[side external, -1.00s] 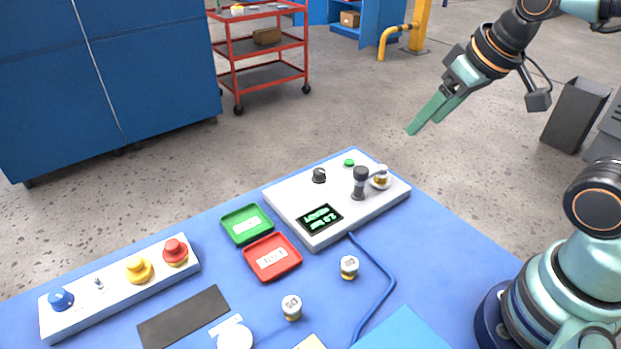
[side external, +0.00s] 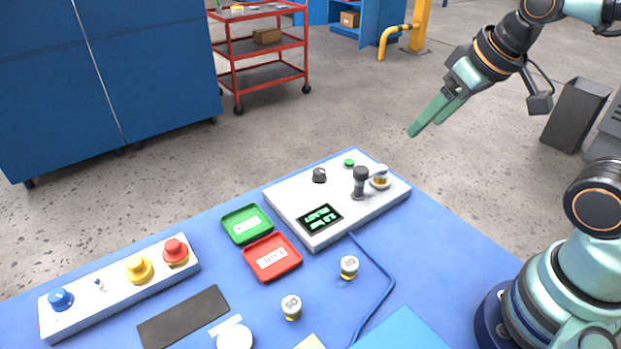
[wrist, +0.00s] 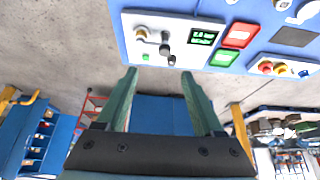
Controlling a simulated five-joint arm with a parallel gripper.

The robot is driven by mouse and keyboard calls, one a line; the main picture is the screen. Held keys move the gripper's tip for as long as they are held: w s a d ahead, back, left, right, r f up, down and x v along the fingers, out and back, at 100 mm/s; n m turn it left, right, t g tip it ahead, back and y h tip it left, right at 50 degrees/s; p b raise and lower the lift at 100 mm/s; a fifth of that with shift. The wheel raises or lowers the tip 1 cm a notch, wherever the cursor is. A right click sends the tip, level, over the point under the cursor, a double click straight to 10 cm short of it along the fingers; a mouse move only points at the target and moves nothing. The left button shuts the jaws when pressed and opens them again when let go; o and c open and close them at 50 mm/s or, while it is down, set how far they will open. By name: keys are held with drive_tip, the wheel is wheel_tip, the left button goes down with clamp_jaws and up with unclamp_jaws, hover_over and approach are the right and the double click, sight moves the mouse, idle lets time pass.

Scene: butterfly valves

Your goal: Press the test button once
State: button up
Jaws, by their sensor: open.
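The grey test box (side external: 290,212) sits at the far edge of the blue table, with a small green button (side external: 349,163) near its far corner. Its black knob (side external: 319,175), black upright post (side external: 360,182) and lit display (side external: 320,219) are on the same top face. A valve (side external: 380,180) with a brass-coloured part stands beside the post. My gripper (side external: 425,128) is open and empty, up in the air beyond and right of the box. In the wrist view the green button (wrist: 145,57) shows just ahead of the fingertips, apart from them.
A green tray (side external: 240,236) and a red tray (side external: 262,270) lie left of the box. Two small valves (side external: 349,266) stand on the table near a blue cable (side external: 385,290). A panel (side external: 105,300) with blue, yellow and red buttons is at left. Space above the box is clear.

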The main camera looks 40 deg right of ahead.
clamp_jaws()
idle(1.5)
